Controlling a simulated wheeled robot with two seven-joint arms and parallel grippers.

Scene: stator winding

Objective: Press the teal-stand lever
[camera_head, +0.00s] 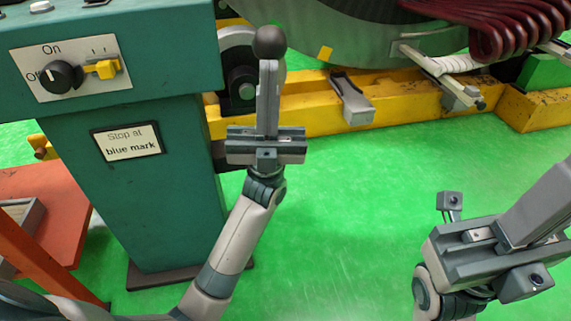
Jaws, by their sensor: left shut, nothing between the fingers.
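The teal stand (165,200) is at the left, with a control panel on its upper part. A black ball knob (270,42), which looks like the end of the stand's lever, shows beside the stand's right side. My left gripper (268,68) is shut and empty, its fingers pointing up, with the tips right at the knob in the picture. I cannot tell whether they touch.
The panel carries a black rotary knob (61,77) and a yellow switch (102,69). A label (127,141) reads "Stop at blue mark". A yellow beam (400,112) and a large round machine with dark red coils (500,25) lie behind. The green floor (350,210) between my arms is clear.

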